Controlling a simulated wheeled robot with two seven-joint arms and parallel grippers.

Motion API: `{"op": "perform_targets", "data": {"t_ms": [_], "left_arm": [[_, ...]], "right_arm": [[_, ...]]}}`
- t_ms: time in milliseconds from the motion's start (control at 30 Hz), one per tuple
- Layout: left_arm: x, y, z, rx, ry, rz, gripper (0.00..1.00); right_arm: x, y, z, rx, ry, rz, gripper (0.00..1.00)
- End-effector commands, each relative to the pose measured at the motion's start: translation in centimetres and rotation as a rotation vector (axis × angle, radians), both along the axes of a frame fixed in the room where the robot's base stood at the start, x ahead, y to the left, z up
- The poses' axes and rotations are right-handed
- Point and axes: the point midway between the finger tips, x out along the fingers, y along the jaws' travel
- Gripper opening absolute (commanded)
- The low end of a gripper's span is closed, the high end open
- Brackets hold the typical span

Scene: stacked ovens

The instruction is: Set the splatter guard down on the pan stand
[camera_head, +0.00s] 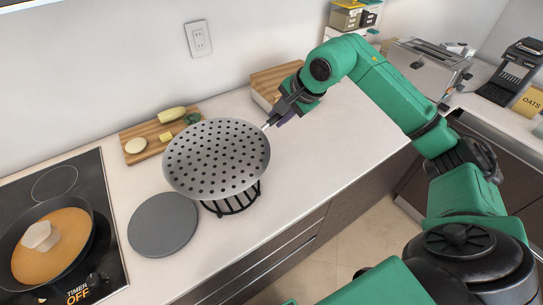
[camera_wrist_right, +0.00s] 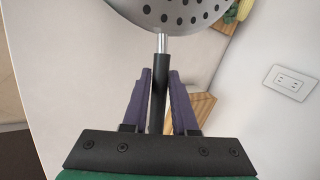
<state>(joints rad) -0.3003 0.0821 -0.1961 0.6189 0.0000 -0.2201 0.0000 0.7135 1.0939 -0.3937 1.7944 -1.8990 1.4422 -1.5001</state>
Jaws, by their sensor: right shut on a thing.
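The splatter guard (camera_head: 217,160) is a round grey metal disc with many holes and a handle. My right gripper (camera_head: 274,120) is shut on its handle; in the right wrist view the black handle (camera_wrist_right: 158,95) lies between the purple fingers, with part of the disc (camera_wrist_right: 178,12) at the top. The pan stand (camera_head: 234,202) is a black wire rack on the counter, under the near right part of the disc. The disc hides its top, so I cannot tell whether they touch. My left gripper is not in view.
A grey round mat (camera_head: 162,226) lies left of the stand. A dark hob (camera_head: 58,185) with a pan (camera_head: 45,248) is at the far left. A cutting board (camera_head: 137,131) with food lies behind the disc. Counter right of the stand (camera_head: 320,150) is clear.

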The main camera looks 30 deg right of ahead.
Motion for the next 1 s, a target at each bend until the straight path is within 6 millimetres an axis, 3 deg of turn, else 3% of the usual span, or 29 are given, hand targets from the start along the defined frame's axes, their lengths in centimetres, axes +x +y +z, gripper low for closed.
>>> {"op": "perform_targets", "data": {"t_ms": [200,533,633,900,933,1000], "left_arm": [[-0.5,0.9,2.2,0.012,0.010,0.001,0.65],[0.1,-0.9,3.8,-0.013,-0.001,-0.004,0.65],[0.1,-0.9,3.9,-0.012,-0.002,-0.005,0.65],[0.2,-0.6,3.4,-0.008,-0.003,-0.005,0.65],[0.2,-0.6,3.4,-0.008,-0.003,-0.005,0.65],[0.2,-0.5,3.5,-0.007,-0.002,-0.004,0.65]], "right_arm": [[-0.1,-0.1,-6.7,0.001,0.006,-0.003,0.00],[0.0,-0.1,-13.0,0.004,0.001,-0.005,0.00],[0.0,-0.1,-14.1,0.001,-0.002,-0.003,0.00],[0.1,-0.2,-14.5,-0.001,-0.004,-0.002,0.00],[0.1,-0.2,-14.5,-0.001,-0.003,-0.002,0.30],[0.1,-0.2,-14.4,-0.002,-0.002,-0.002,0.56]]}}
